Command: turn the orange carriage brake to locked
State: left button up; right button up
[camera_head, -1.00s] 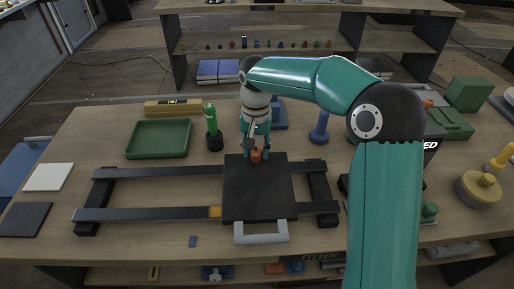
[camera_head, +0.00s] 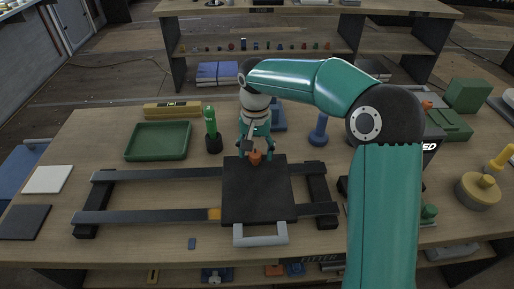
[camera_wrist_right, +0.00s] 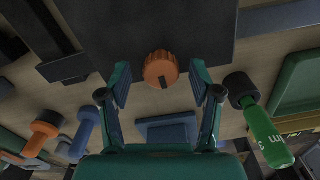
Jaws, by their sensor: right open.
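The orange carriage brake (camera_head: 256,158) is a ribbed round knob at the back edge of the black carriage plate (camera_head: 257,200). In the right wrist view the brake knob (camera_wrist_right: 161,69) shows a dark pointer mark. My right gripper (camera_head: 255,152) is over the knob. In the wrist view its two fingers (camera_wrist_right: 160,85) are spread, one on each side of the knob, with gaps between them and it. The carriage rides on two dark rails (camera_head: 150,215) and has a grey handle (camera_head: 260,234) at the front. My left gripper is not in view.
A green bottle (camera_head: 211,124) in a dark base and a green tray (camera_head: 158,141) stand left of the gripper. A blue knobbed post (camera_head: 319,130) stands to the right. A blue block (camera_wrist_right: 167,130) lies behind the carriage.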

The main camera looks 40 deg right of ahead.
aim_at(256, 153)
notch_tip(256, 153, up, 12)
dwell(0.6)
jog(key=shift+f, duration=0.1)
